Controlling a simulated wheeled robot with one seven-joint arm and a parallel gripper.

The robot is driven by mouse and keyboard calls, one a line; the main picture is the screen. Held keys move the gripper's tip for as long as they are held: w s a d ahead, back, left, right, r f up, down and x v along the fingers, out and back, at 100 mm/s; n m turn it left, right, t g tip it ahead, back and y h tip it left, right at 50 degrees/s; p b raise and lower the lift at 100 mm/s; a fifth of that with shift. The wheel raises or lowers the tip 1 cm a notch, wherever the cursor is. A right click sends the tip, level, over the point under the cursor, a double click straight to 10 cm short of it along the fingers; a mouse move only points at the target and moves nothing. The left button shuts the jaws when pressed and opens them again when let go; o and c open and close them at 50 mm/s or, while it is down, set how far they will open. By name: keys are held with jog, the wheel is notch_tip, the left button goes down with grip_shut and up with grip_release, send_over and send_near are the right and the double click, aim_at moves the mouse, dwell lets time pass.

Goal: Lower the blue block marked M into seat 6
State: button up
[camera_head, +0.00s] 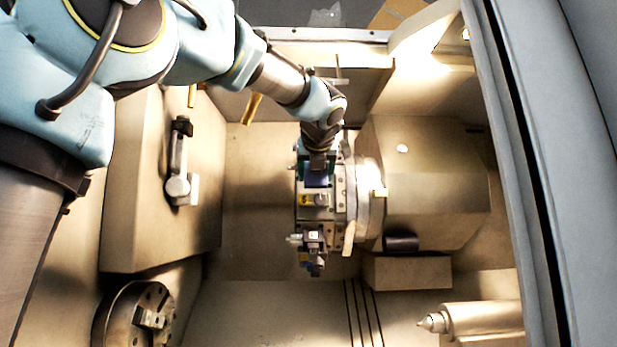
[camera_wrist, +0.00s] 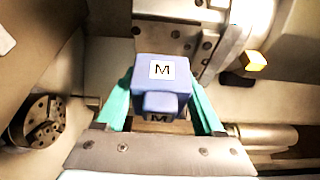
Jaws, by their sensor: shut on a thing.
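The blue block marked M (camera_wrist: 163,83) is held between the two green fingers of my gripper (camera_wrist: 161,108) in the wrist view. Its white label with a black M faces the camera. In the head view my gripper (camera_head: 317,170) is over the tool turret (camera_head: 337,210), and the blue block (camera_head: 317,181) shows small and dark between the fingers. The turret also shows in the wrist view (camera_wrist: 180,30), just beyond the block.
A chuck (camera_head: 137,318) is at the lower left and a pointed tailstock (camera_head: 470,320) at the lower right. A tool holder (camera_head: 313,240) sticks out of the turret just below my gripper. The machine's beige walls surround the turret; the floor left of it is clear.

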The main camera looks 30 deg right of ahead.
aim_at(311, 191)
jog(key=shift+w+d+r+p, duration=0.1)
jog(key=shift+w+d+p, duration=0.5)
jog(key=shift+w, duration=0.5)
jog(key=shift+w+d+p, duration=0.35)
jog(key=shift+w+p, duration=0.3)
jog(key=shift+w, duration=0.5)
jog(key=shift+w+d+r+p, duration=0.1)
jog(key=shift+w+d+p, duration=0.5)
jog(key=shift+w, duration=0.5)
jog(key=shift+w+a+f+b, duration=0.15)
jog(key=shift+f+b, duration=0.5)
jog(key=shift+f, duration=0.7)
jog(key=shift+w+a+f, duration=0.1)
jog(key=shift+w+f, duration=0.15)
jog(key=shift+f, duration=0.15)
jog(key=o, duration=1.6)
jog(key=shift+s, duration=0.1)
jog(key=shift+s+a+r+b, duration=0.15)
jog(key=shift+s+a+b, duration=0.1)
jog(key=shift+s+b, duration=0.35)
jog(key=b+v, duration=0.1)
jog(key=v, duration=0.2)
jog(key=r+v, duration=0.1)
jog(key=v, duration=0.3)
jog(key=d+r+b+v, duration=0.1)
jog(key=v, duration=0.3)
jog(key=shift+w+b, duration=0.1)
jog(key=shift+b, duration=0.25)
